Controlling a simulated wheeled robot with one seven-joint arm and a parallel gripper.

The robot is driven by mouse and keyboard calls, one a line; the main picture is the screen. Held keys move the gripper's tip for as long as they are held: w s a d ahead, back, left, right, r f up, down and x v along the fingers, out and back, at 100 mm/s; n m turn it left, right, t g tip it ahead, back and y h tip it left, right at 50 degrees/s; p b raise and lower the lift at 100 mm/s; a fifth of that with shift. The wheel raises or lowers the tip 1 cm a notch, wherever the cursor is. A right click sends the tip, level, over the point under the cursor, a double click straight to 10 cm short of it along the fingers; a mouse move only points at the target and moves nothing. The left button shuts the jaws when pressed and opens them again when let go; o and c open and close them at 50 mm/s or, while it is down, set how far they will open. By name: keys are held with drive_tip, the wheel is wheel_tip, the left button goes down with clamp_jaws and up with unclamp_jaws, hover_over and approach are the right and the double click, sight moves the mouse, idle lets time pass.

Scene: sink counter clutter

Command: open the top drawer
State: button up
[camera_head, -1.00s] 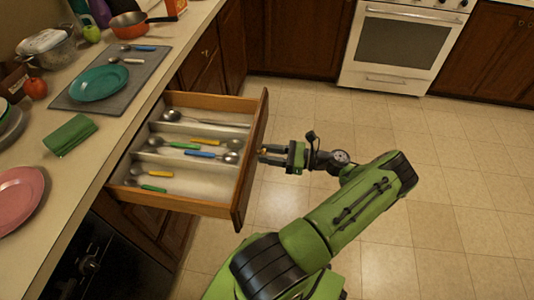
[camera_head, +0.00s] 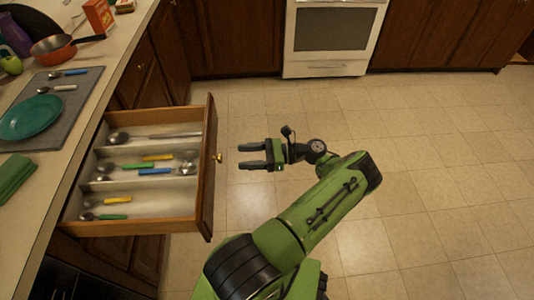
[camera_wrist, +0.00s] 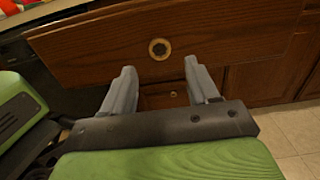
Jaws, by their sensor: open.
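The top drawer (camera_head: 207,185) is pulled well out from under the counter, and its inside with cutlery shows. Its round brass knob (camera_head: 219,158) is on the wooden front. The knob also shows in the wrist view (camera_wrist: 159,48), straight ahead of the fingers. My gripper (camera_head: 240,156) is to the right of the drawer front, apart from the knob, with a gap of floor between them. Its two grey fingers (camera_wrist: 160,82) are spread with nothing between them.
Dividers in the drawer separate several spoons with coloured handles (camera_head: 155,171). The counter above holds a teal plate (camera_head: 30,116), a green cloth (camera_head: 14,176) and an orange pan (camera_head: 55,46). A white oven (camera_head: 332,35) stands at the back. The tiled floor (camera_head: 420,150) on the right is clear.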

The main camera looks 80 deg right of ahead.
drive_tip(key=b+v, duration=0.1)
drive_tip(key=v, duration=0.8)
idle(0.4)
